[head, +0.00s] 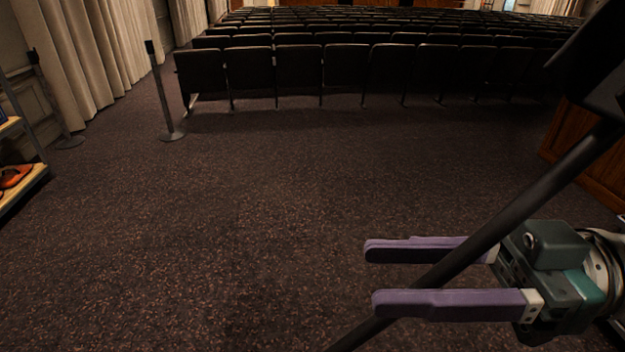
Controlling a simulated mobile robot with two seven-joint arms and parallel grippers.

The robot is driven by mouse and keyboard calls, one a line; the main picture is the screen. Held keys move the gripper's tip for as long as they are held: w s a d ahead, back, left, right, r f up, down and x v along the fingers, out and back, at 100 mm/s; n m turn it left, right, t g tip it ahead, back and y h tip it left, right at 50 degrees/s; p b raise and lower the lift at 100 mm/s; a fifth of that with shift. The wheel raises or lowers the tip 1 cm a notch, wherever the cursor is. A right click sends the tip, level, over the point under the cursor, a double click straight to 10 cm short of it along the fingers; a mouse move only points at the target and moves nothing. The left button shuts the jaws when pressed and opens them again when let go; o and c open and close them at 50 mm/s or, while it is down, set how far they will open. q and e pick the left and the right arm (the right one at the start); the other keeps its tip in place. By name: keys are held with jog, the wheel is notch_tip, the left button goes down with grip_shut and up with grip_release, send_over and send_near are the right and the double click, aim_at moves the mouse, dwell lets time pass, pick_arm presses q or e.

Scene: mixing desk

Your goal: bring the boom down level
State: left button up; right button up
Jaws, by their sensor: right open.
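The boom (540,192) is a dark, straight pole. It slants steeply across the right of the head view, from the bottom edge up to a dark block (598,65) at the upper right. My right gripper (372,277) comes in from the right with two purple fingers pointing left. Its fingers are open, with a wide gap. The boom passes between them, in front of the upper finger and behind the lower one. I cannot tell whether either finger touches it. The boom's lower end is out of frame. My left gripper is not in view.
Rows of dark seats (298,75) stand at the back. A post (161,92) and a shelf (25,190) are at the left, by pale curtains (95,50). A wooden panel (590,160) is at the right. The carpet (230,220) between is clear.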

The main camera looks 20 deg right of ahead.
jog(key=shift+w+a, duration=0.15)
jog(key=shift+a, duration=0.25)
grip_shut()
dwell(1.2)
